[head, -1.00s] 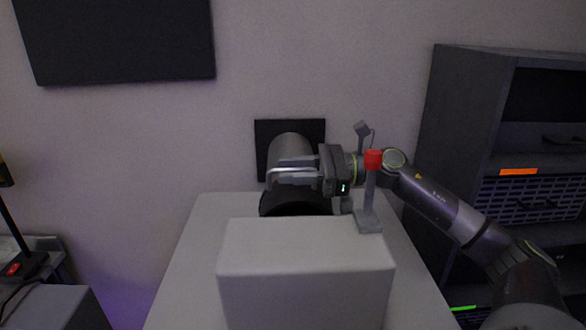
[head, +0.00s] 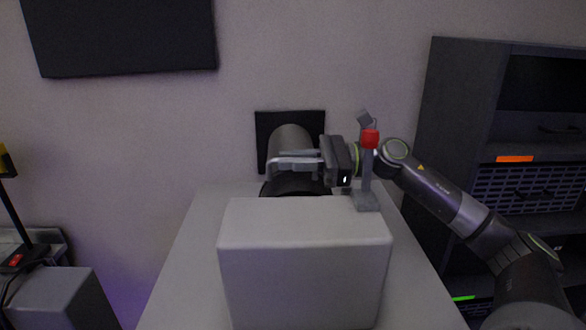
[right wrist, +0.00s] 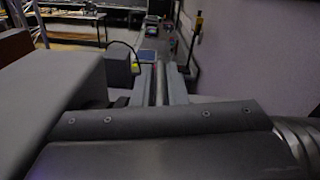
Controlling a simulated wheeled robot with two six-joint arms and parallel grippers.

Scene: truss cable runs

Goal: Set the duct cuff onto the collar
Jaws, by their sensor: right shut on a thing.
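The collar (head: 289,137) is a grey cylinder that comes out of a black square plate on the wall in the head view. The dark cuff (head: 292,188) lies just below and in front of it, its lower part hidden by the pale box. I cannot tell whether cuff and collar touch.
A large pale box (head: 305,262) stands in front on the pale table (head: 185,262). A dark shelf unit (head: 450,120) is at the right.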

